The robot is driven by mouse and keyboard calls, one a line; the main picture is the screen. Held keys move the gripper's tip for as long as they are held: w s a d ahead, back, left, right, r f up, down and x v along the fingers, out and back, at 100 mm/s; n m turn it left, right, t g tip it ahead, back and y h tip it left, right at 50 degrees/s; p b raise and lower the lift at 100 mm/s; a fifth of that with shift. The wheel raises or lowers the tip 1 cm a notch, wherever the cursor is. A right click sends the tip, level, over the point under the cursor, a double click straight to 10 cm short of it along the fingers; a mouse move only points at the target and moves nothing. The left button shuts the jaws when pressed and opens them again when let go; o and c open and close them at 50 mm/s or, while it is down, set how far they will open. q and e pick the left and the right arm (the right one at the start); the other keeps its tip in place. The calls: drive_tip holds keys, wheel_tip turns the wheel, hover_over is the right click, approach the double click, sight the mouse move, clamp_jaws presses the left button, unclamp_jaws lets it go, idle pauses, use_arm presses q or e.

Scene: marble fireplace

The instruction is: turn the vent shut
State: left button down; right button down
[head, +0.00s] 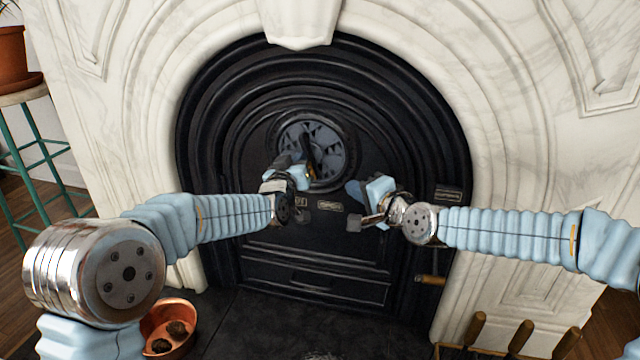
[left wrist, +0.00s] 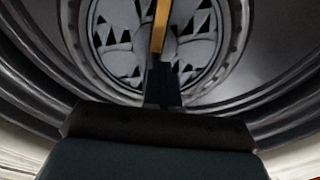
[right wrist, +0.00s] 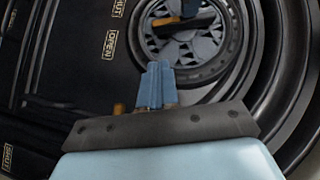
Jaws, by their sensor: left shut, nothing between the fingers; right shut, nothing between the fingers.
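The round vent (head: 330,136) sits in the middle of the black fireplace front, with triangular cut-outs. A dark bar with a brass-coloured edge (right wrist: 185,22) crosses its face; the edge also shows in the left wrist view (left wrist: 159,28). My left gripper (head: 298,167) is shut and empty at the vent's lower left, its fingers (left wrist: 163,85) close to the bar. I cannot tell whether they touch it. My right gripper (head: 357,190) is shut and empty at the vent's lower right, its fingers (right wrist: 155,82) apart from the bar. Small plates read SHUT (right wrist: 118,8) and OPEN (right wrist: 110,45) below the vent.
A marble surround (head: 530,130) frames the black front. A copper bowl (head: 181,347) with dark round things stands low at the left. Wooden handles (head: 520,337) stick up at the lower right. A plant stool (head: 35,130) stands far left.

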drive_tip(key=w+a+f, duration=0.3)
drive_tip(key=w+a, duration=0.4)
drive_tip(key=w, duration=0.1)
drive_tip(key=shift+w, duration=0.2)
drive_tip(key=shift+w+a+f, duration=0.15)
drive_tip(key=shift+a+f, duration=0.15)
drive_tip(key=shift+a, duration=0.2)
use_arm(q)
drive_tip(key=c, duration=1.8)
unclamp_jaws()
drive_tip(key=o, duration=0.7)
drive_tip(key=shift+d, duration=0.1)
drive_tip(key=shift+o, duration=0.2)
